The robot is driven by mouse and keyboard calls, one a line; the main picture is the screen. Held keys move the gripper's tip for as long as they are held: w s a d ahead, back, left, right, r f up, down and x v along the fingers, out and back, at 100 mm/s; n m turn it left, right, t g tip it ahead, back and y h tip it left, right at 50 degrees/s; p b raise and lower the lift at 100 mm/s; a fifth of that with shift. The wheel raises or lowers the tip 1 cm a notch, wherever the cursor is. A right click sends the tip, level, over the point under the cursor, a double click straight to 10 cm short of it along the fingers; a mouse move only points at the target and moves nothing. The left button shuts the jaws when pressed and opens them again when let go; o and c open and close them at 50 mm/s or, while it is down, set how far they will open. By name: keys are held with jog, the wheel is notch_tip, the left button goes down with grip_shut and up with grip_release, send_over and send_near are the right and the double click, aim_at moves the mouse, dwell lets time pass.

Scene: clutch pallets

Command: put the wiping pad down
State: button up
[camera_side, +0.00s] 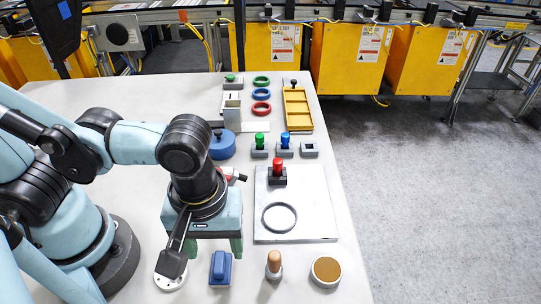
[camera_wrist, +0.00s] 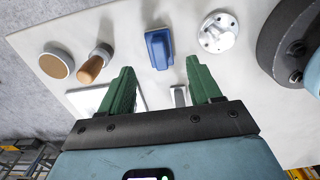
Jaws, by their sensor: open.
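The wiping pad, a blue block on a thin grey base (camera_side: 220,268), rests on the pale table near its front edge. In the wrist view the pad (camera_wrist: 158,48) shows just beyond the fingertips, in line with the gap between them. My gripper (camera_side: 216,246) has green fingers pointing down, behind the pad in the side view. The fingers are spread apart with nothing between them, as the wrist view (camera_wrist: 160,68) also shows. I see no contact between the fingers and the pad.
A white flanged disc (camera_side: 170,279) is left of the pad; a wooden-handled tool (camera_side: 274,265) and a brown-topped round piece (camera_side: 326,271) are to its right. Behind them lies a grey plate (camera_side: 318,215) with a dark ring (camera_side: 279,218) and red-topped peg (camera_side: 277,172).

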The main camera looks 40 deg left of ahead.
aim_at(219, 262)
jog(key=shift+r, duration=2.8)
jog(key=w+r+m+t+h, duration=0.4)
jog(key=w+r+m+h, duration=0.15)
jog(key=w, duration=0.45)
jog(key=w+a+f+m+t+y, duration=0.1)
jog(key=a+f+y, duration=0.1)
jog(key=a, duration=0.7)
jog(key=w+a+f+m+t+y, duration=0.2)
jog(key=a+y, duration=0.1)
jog(key=a, duration=0.5)
jog(key=shift+w+a, duration=0.3)
jog(key=shift+a, duration=0.1)
jog(key=shift+o, duration=0.5)
jog(key=shift+m+y, duration=0.25)
